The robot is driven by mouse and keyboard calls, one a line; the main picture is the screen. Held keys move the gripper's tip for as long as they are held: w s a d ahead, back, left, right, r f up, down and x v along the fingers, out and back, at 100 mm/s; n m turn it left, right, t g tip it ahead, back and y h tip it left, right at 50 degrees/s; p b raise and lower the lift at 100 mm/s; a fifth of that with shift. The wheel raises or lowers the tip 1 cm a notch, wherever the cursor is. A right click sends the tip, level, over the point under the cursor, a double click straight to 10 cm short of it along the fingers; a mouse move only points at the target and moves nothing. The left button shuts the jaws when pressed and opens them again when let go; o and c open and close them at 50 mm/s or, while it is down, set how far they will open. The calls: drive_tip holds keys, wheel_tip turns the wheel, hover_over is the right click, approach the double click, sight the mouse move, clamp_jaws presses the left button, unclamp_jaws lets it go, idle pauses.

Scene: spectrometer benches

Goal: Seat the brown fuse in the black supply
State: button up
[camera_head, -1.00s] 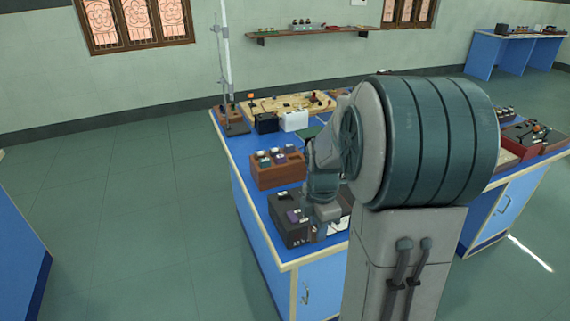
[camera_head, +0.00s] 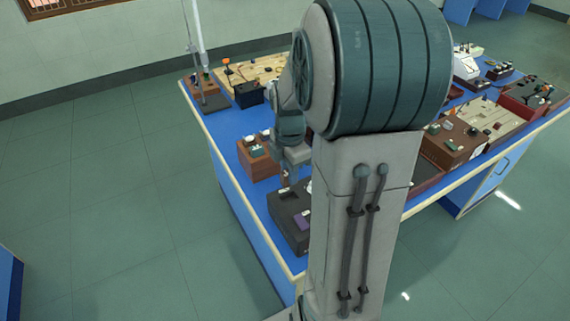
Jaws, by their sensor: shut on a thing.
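My gripper (camera_head: 286,179) hangs over the near end of the blue bench, between a brown box and a dark supply-like box. It is small in view and partly hidden by my arm. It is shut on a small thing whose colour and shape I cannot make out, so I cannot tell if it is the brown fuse. The dark box (camera_head: 284,214) stands near the bench corner with a purple piece on its top; its right side is behind my arm. A smaller black box (camera_head: 249,94) stands farther back. I cannot tell which one is the black supply.
The brown box (camera_head: 262,166) holds several small capped pieces, just left of my gripper. A stand with an upright rod (camera_head: 209,101) is at the bench's back left. More instruments, including a brown box (camera_head: 452,145), lie to the right.

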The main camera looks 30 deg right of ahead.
drive_tip(key=shift+d+f, duration=0.1)
drive_tip(key=shift+f, duration=0.3)
drive_tip(key=shift+f+b, duration=2.65)
drive_tip(key=shift+f, duration=0.4)
drive_tip(key=o, duration=1)
drive_tip(key=shift+o, duration=0.2)
wheel_tip(320, 180, up, 14)
drive_tip(key=shift+f+p, duration=0.1)
drive_tip(key=shift+p, duration=0.25)
